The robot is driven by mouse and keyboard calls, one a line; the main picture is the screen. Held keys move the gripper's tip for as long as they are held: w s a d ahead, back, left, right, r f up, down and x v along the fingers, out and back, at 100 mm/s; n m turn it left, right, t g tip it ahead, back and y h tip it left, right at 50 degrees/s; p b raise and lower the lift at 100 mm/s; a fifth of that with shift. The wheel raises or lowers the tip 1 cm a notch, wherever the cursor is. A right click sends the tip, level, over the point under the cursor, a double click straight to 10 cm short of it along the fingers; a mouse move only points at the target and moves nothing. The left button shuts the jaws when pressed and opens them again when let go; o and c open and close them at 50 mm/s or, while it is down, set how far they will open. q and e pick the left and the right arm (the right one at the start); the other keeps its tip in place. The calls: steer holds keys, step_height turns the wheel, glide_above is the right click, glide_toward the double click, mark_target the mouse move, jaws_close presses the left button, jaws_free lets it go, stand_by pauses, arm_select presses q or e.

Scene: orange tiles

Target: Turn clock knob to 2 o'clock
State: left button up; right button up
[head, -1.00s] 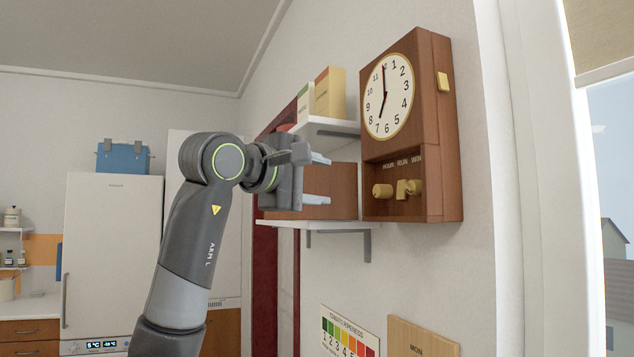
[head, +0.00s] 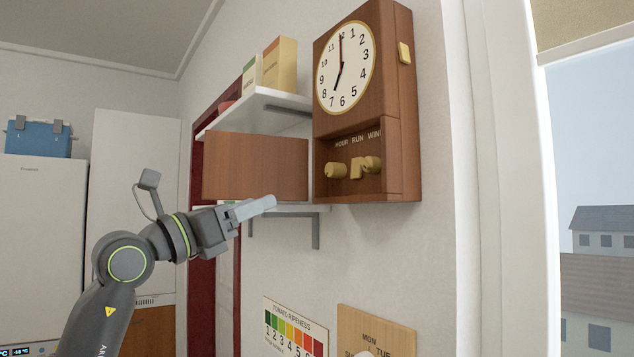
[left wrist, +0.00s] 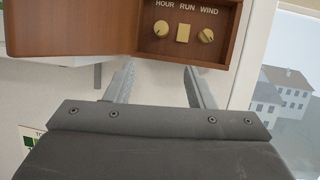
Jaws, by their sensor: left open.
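The wooden wall clock (head: 365,109) has a white dial (head: 344,68), with the short hand near 7 and the long hand at 12. Below the dial, a recess labelled HOUR, RUN, WIND holds the brass hour knob (head: 336,171), the run switch (head: 357,168) and the wind knob (head: 373,164). In the left wrist view the hour knob (left wrist: 161,29) lies ahead of the open fingers. My left gripper (head: 262,204) is open and empty, to the left of and below the knobs, apart from the clock. My right gripper is not in view.
An upper shelf (head: 268,98) holds cartons. A tomato ripeness chart (head: 296,325) and a wooden calendar board (head: 376,330) hang below. A window (head: 597,210) is at right.

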arm_select(q)
steer(key=n+p, duration=0.1)
steer(key=p, duration=0.6)
glide_toward(329, 173)
steer(key=shift+h, duration=0.3)
steer(key=x, duration=0.7)
steer(key=shift+w+d, duration=0.15)
steer(key=shift+w+d+r+p, duration=0.15)
steer(key=shift+w+d+p, duration=0.25)
steer(key=shift+w+d, duration=0.05)
steer(key=shift+c, duration=0.8)
steer(key=c, duration=0.8)
steer(key=shift+n, duration=0.5)
